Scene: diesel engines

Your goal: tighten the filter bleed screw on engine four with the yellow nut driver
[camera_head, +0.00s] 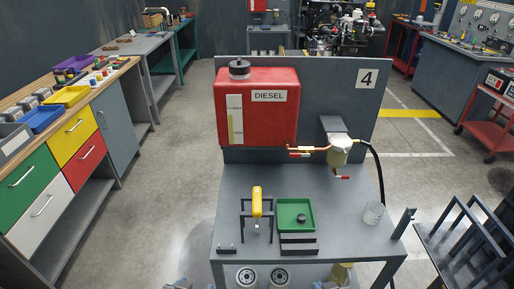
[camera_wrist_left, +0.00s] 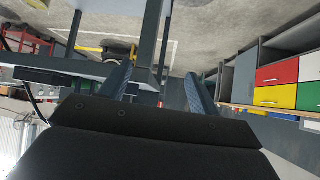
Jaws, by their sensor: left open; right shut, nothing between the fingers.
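The yellow nut driver (camera_head: 257,202) stands upright in a dark rack (camera_head: 243,222) on the grey bench, handle up and shaft down. The panel marked 4 (camera_head: 366,78) rises behind the bench. The fuel filter (camera_head: 340,150) hangs on its right side below a grey bracket; its bleed screw is too small to make out. My left gripper (camera_wrist_left: 158,88) is open and empty in the left wrist view, with its two fingers apart. Only a small part of it shows at the head view's bottom edge (camera_head: 178,285). My right gripper (camera_head: 326,286) barely shows at that edge, shut and empty.
A red diesel tank (camera_head: 257,115) is on the panel. A green tray (camera_head: 295,213) with a small dark part lies right of the driver, above dark blocks (camera_head: 299,245). A clear cup (camera_head: 374,213) stands at the bench's right. A black hose (camera_head: 379,170) runs down beside the filter.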

